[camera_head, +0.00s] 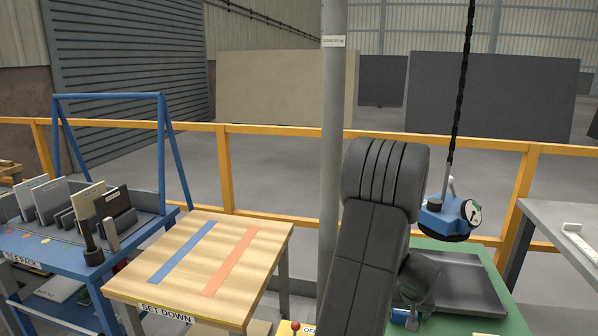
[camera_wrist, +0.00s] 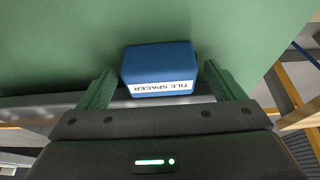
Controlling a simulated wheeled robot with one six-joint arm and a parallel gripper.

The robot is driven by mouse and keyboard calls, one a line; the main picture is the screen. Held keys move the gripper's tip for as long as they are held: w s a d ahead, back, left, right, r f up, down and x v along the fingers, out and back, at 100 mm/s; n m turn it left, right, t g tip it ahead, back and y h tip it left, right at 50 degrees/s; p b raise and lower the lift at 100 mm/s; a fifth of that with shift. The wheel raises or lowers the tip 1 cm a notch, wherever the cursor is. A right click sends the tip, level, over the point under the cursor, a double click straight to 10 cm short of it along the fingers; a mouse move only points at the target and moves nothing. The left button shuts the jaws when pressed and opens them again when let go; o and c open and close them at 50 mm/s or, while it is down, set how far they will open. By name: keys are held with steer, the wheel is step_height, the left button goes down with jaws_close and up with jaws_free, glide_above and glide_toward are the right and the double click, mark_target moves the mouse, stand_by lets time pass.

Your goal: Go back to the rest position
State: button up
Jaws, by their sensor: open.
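My gripper (camera_wrist: 162,82) is open in the wrist view, with one green finger at each side. A blue block (camera_wrist: 158,60) labelled TILE SPACER lies between the fingers on a green surface (camera_wrist: 60,40). A narrow gap seems to show on each side of it; contact is hard to judge. In the head view my dark arm reaches down over the green table (camera_head: 485,322) and hides most of my gripper. A small blue thing (camera_head: 403,318) shows beside the arm's lower end; I cannot tell whether it is the same block.
A blue lifting device (camera_head: 446,214) hangs on a chain just right of my arm. A grey post (camera_head: 332,130) stands behind. A dark tray (camera_head: 462,282) is on the green table. Left are a wooden SET DOWN table (camera_head: 262,232) and a blue rack (camera_head: 110,97) with several tiles.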

steer(key=v, duration=1.4)
steer(key=x, duration=1.4)
steer(key=shift+w+f, duration=0.1)
steer(key=shift+f, duration=0.3)
steer(key=s, duration=0.2)
steer(key=s+a, duration=0.1)
steer(key=s, duration=0.1)
steer(key=s+b, duration=0.1)
steer(key=s, duration=0.2)
steer(key=shift+a+r, duration=0.15)
steer(key=shift+a, duration=0.1)
steer(key=v, duration=1)
steer(key=shift+p, duration=0.45)
steer(key=shift+a, duration=0.15)
